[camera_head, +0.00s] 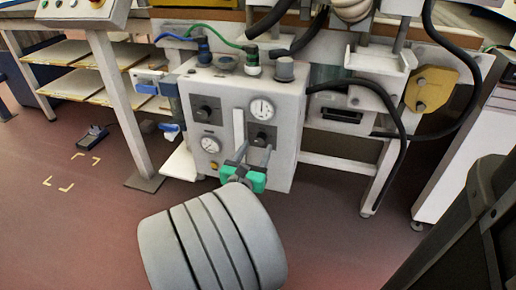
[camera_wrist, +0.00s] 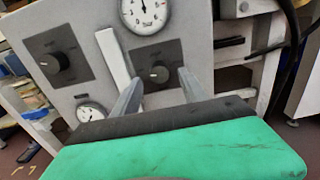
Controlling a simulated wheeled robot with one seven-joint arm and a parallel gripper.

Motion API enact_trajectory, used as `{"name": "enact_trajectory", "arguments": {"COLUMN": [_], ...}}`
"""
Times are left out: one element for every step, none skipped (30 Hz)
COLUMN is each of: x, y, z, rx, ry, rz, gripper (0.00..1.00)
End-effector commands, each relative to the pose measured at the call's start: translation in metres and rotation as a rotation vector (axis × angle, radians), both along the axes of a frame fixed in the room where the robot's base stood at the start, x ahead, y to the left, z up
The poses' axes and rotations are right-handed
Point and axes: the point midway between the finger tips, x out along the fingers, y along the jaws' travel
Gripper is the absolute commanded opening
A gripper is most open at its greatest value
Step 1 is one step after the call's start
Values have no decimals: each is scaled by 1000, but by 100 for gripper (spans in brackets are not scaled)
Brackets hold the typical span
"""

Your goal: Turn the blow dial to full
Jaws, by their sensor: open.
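A grey control box (camera_head: 222,110) carries two black dials on dark square plates. The left dial (camera_head: 204,113) also shows in the wrist view (camera_wrist: 54,63). The right dial (camera_head: 262,139) has a round black knob, seen in the wrist view (camera_wrist: 158,74). The labels are too small to tell which is the blow dial. My gripper (camera_head: 254,152) is open, with its two grey fingers in front of the right dial. In the wrist view the fingertips (camera_wrist: 160,79) lie to either side of the knob. I cannot tell whether they touch it.
An upper gauge (camera_head: 262,108) sits above the right dial and a lower gauge (camera_head: 210,145) below the left one. A pale vertical strip (camera_head: 239,130) runs between the dials. Black hoses (camera_head: 400,140) hang at the right. The floor (camera_head: 90,220) at the left is mostly clear.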

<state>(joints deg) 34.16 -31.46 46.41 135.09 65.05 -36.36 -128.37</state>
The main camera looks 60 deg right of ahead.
Motion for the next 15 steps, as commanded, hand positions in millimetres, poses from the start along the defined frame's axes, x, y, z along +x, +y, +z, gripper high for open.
{"name": "enact_trajectory", "arguments": {"x": [-1,1,2,2,3,3,4,4,5,5,5,5,5,5,5], "y": [-8,-12,-17,-20,-22,-24,-25,-25,-25,-25,-25,-25,-25,-25,-25], "z": [-2,-1,-1,-1,-1,-1,0,0,0,0,0,0,0,0,0], "rx": [1,2,2,2,2,1,0,0,1,1,1,1,1,1,1], "ry": [-1,-2,-2,-1,-2,-1,-1,-1,-1,-2,-2,-2,-2,-2,-2], "rz": [-6,-6,-4,-4,-2,-2,-1,0,1,1,2,2,2,1,1], "gripper": [51,51,51,51,51,51,51,51,51,51,51,51,51,51,48]}}
